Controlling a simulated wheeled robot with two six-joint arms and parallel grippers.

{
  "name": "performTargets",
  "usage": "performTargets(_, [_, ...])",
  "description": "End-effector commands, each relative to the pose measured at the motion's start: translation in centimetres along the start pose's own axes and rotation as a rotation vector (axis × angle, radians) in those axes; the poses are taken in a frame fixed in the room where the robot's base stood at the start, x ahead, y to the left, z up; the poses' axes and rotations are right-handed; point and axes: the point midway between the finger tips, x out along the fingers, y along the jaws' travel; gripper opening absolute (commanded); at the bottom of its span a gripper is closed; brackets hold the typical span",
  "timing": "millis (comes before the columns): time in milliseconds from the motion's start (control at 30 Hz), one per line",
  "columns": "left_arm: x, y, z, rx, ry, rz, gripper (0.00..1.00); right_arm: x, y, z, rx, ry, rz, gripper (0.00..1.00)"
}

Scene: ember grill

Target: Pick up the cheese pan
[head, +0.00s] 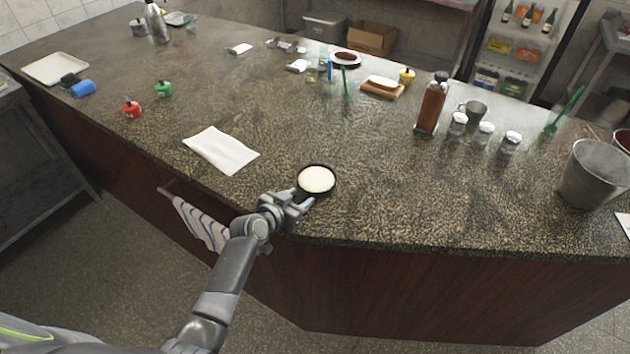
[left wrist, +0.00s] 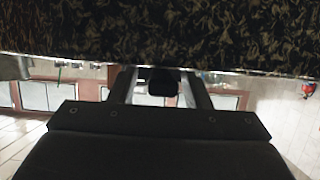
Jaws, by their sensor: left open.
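The cheese pan (head: 303,191) is a small dark round pan holding a pale, creamy disc. It sits on the counter near the front edge. My left gripper (head: 298,203) is at the pan's near side, at the counter edge, and covers most of the handle. In the left wrist view, the two open fingers (left wrist: 163,88) stand either side of a dark block that looks like the end of the pan's handle (left wrist: 163,82). I cannot tell whether either finger touches it. The pan's bowl is not clear in that view. My right gripper is not in view.
The counter (head: 400,205) is clear around the pan. A white paper sheet (head: 221,150) lies to its left, and a striped towel (head: 201,224) hangs below the front edge. A sauce bottle (head: 431,106), several shakers and a metal bucket (head: 592,176) stand to the right.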

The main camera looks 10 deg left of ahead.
Motion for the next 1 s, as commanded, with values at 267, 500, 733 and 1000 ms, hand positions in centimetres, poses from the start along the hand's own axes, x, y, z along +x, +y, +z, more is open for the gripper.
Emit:
performTargets(267, [0.08, 0.00, 0.00, 0.000, 0.000, 0.000, 0.40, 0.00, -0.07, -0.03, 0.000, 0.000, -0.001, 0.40])
performTargets(500, [0.06, 0.00, 0.00, 0.000, 0.000, 0.000, 0.08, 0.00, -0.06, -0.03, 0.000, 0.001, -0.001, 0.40])
performTargets(733, [0.06, -0.02, -0.23, 0.000, 0.005, -0.001, 0.00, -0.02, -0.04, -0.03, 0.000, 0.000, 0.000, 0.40])
performTargets(1000, [-0.04, -0.03, -0.53, 0.002, 0.006, -0.001, 0.00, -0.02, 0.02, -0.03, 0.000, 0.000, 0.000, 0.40])
